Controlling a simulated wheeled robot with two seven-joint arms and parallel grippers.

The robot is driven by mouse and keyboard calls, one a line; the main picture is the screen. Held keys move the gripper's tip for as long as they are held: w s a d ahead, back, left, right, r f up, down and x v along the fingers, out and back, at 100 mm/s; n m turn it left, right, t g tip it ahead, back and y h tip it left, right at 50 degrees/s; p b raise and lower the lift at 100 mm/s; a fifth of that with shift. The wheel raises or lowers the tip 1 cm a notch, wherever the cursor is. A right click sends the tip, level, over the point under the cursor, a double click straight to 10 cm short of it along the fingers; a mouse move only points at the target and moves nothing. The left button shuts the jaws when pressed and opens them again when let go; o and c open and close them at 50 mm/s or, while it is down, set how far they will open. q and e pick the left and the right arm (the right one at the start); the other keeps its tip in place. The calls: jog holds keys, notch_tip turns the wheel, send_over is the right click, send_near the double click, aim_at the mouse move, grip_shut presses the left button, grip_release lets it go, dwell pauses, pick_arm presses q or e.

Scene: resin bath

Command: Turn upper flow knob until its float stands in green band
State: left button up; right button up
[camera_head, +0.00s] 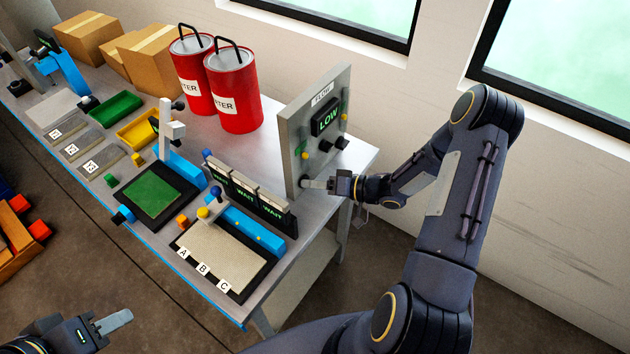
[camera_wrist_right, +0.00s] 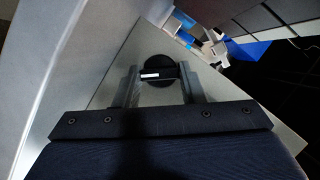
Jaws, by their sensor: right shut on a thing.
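The grey flow panel (camera_head: 293,122) stands upright at the right end of the bench, with a FLOW label and a display (camera_head: 326,118) reading LOW in green. Two black knobs (camera_head: 325,146) show below the display. My right gripper (camera_head: 312,184) is at the panel's lower edge. In the right wrist view its fingers (camera_wrist_right: 158,88) close on a round black knob (camera_wrist_right: 158,66) with a white mark. I cannot tell which panel knob this is. The float and green band are not distinguishable. My left gripper (camera_head: 118,322) is low at the left, away from the bench; its jaw opening is unclear.
Two red canisters (camera_head: 234,92) stand left of the panel. Displays reading WAIT (camera_head: 245,194) and a tray marked A, B, C (camera_head: 222,252) sit in front. Cardboard boxes (camera_head: 160,62) and coloured bins (camera_head: 115,107) stand farther left. Windows line the wall behind.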

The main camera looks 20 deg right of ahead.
jog(key=m+y, duration=0.1)
jog(key=m, duration=0.1)
jog(key=shift+d+f+m+y+b, duration=0.1)
jog(key=shift+f+m+y+b, duration=0.1)
jog(key=shift+m+y+b, duration=0.15)
dwell(0.4)
jog(key=o, duration=1)
